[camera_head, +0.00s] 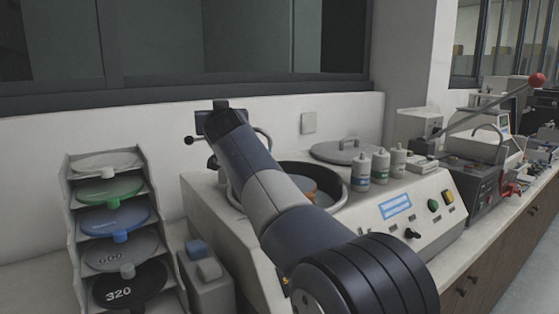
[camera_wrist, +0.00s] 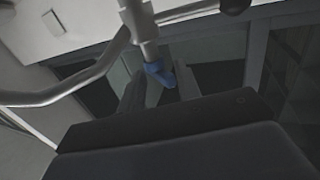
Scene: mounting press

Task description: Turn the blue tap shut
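The blue tap (camera_wrist: 160,73) is a small blue lever at the end of a pale vertical pipe (camera_wrist: 142,25) in the wrist view. My gripper (camera_wrist: 158,80) is open, with one grey finger to each side of the blue tap. The tap shows in the gap between the fingers; I cannot tell whether either finger touches it. In the head view my arm reaches to the back of the polishing machine, and it hides the blue tap and most of the gripper.
A curved grey tube (camera_wrist: 75,92) runs close beside my gripper. The machine's round bowl (camera_head: 325,173) lies right of my arm, with white bottles (camera_head: 380,165) beyond. A rack of coloured discs (camera_head: 75,215) stands at left. A window is behind.

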